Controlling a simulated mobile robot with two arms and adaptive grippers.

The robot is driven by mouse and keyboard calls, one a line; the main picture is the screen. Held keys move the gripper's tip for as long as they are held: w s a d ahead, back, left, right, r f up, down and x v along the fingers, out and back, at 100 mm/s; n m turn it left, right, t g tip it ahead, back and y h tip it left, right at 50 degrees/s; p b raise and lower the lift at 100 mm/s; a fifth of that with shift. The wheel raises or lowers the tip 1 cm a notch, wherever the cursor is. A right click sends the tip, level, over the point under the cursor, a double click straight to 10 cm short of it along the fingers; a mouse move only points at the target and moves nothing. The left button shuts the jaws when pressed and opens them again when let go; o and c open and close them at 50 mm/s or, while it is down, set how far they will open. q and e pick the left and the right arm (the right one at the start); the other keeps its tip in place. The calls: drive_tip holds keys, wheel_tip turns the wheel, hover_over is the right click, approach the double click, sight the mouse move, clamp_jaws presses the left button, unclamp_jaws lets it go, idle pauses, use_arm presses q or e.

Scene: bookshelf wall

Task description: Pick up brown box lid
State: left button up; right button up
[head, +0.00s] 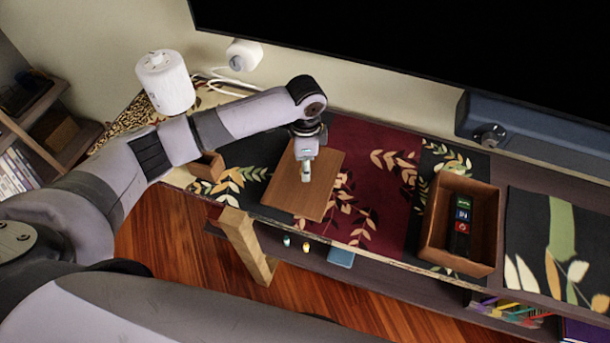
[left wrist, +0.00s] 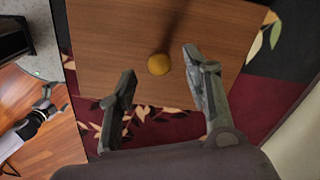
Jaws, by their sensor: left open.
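The brown box lid (head: 327,187) is a flat wooden board lying on the patterned cloth of the shelf. In the left wrist view the lid (left wrist: 110,35) fills the upper middle and carries a round yellow knob (left wrist: 158,65). My left gripper (head: 306,172) points down over the lid. In the left wrist view the left gripper (left wrist: 159,70) is open and empty, with the knob showing between its fingertips. I cannot tell how high the fingertips are above the lid. In the head view the gripper hides the knob.
An open brown box (head: 430,230) with dark items inside stands to the right. A small wooden box (head: 207,166) is left of the lid, and a white cylinder (head: 166,82) stands farther left. A dark screen (head: 420,35) hangs behind. Red cloth (head: 385,190) lies bare between lid and box.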

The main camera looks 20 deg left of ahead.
use_arm(q)
drive_tip(key=shift+f, duration=1.25)
drive_tip(key=shift+c, duration=0.5)
clamp_jaws()
